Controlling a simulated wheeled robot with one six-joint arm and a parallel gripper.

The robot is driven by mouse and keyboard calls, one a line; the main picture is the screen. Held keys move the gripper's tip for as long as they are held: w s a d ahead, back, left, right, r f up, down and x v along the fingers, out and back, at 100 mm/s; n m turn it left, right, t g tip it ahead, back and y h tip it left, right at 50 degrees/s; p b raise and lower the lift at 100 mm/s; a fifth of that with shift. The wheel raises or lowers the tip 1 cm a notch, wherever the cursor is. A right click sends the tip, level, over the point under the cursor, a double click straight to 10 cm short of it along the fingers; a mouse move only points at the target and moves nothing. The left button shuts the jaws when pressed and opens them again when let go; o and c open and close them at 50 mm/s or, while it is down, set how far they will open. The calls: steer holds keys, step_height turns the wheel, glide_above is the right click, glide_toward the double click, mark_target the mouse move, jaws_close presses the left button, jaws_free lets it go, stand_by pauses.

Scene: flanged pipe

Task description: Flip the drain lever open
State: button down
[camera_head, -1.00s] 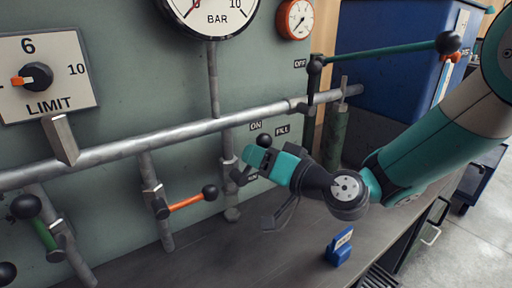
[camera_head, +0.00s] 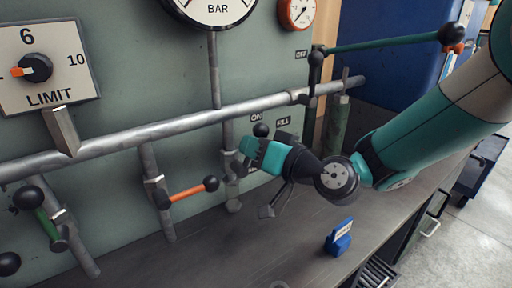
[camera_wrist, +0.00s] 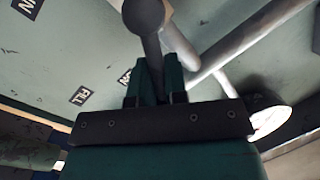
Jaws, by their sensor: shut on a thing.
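My gripper (camera_head: 249,148) is shut on a dark lever with a black ball knob (camera_head: 261,130), in front of the vertical pipe below the ON label. In the wrist view the ball (camera_wrist: 144,16) shows beyond the fingertips (camera_wrist: 156,78), and the lever's dark stem runs down between the fingers. The lever's pivot is hidden by my gripper. The FILL label (camera_head: 283,120) is to the right of the knob. No readable DRAIN label shows, so I cannot tell from the text which lever this is.
An orange lever (camera_head: 187,193) sits close left of my gripper and a green one (camera_head: 47,225) is farther left. A long teal lever (camera_head: 385,45) is at upper right. A blue block (camera_head: 340,238) stands on the bench (camera_head: 215,262). The horizontal pipe (camera_head: 150,133) crosses above.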

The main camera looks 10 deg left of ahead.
steer(key=c, duration=1.1)
jaws_free()
steer(key=shift+r, duration=0.1)
steer(key=shift+c, duration=0.2)
steer(key=b+v, duration=0.7)
steer(key=v, duration=1)
steer(key=shift+d+b, duration=0.2)
steer(key=shift+b, duration=0.15)
